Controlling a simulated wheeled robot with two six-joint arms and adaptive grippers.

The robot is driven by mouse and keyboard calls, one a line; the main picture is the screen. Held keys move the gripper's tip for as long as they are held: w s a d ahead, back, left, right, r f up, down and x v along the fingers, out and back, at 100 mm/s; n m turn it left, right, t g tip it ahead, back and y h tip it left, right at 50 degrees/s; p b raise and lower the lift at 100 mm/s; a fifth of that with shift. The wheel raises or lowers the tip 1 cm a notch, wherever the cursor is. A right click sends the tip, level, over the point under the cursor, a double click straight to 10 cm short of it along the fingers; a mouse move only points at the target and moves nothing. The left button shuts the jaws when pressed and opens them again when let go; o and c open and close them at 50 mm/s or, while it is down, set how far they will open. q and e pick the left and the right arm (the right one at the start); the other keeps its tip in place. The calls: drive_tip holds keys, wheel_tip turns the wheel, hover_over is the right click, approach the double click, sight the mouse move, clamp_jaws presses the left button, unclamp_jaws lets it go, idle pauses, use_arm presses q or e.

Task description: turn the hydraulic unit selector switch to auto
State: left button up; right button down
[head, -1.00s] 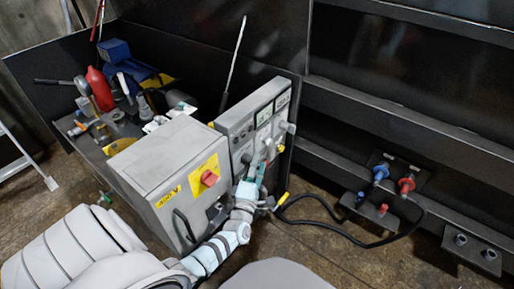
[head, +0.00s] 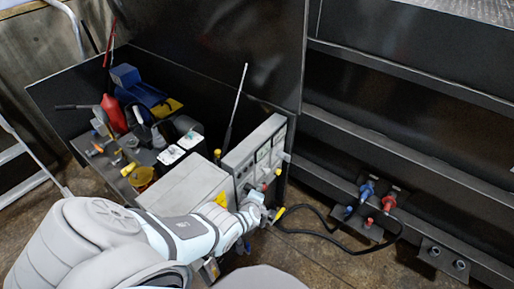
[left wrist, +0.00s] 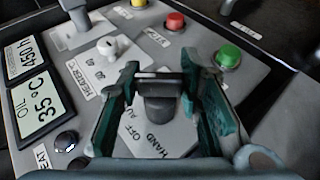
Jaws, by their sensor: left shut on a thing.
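In the head view my left gripper (head: 264,200) is at the panel's lower front. The switch is hidden there, and I cannot tell exactly which mark it points to.
Near the switch are a green button (left wrist: 228,56), a red button (left wrist: 175,21), a white HEATER knob (left wrist: 107,46) and an OIL display (left wrist: 35,103). A black cable (head: 335,234) runs along the floor to the right. Bottles and tools crowd the left top.

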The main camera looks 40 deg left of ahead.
use_arm(q)
drive_tip(key=shift+g, duration=0.4)
idle(0.3)
drive_tip(key=o, duration=1.2)
drive_tip(key=shift+c, duration=0.2)
drive_tip(key=s+d+f+m+g+h, duration=0.1)
drive_tip(key=s+d+f+m+h, duration=0.1)
drive_tip(key=s+d+f+m, duration=0.4)
drive_tip(key=s+d+f+m+g+h, duration=0.1)
drive_tip(key=s+f+m+h, duration=0.15)
drive_tip(key=s+f, duration=0.4)
drive_tip(key=s+d+f+m+g, duration=0.1)
drive_tip(key=s+m, duration=0.5)
drive_tip(key=s, duration=0.9)
drive_tip(key=s+d+f+m+g, duration=0.2)
drive_tip(key=s+m, duration=0.4)
drive_tip(key=s, duration=1)
drive_tip(key=shift+s+d+f+g, duration=0.2)
drive_tip(key=shift+f+g, duration=0.35)
drive_tip(key=shift+g, duration=0.65)
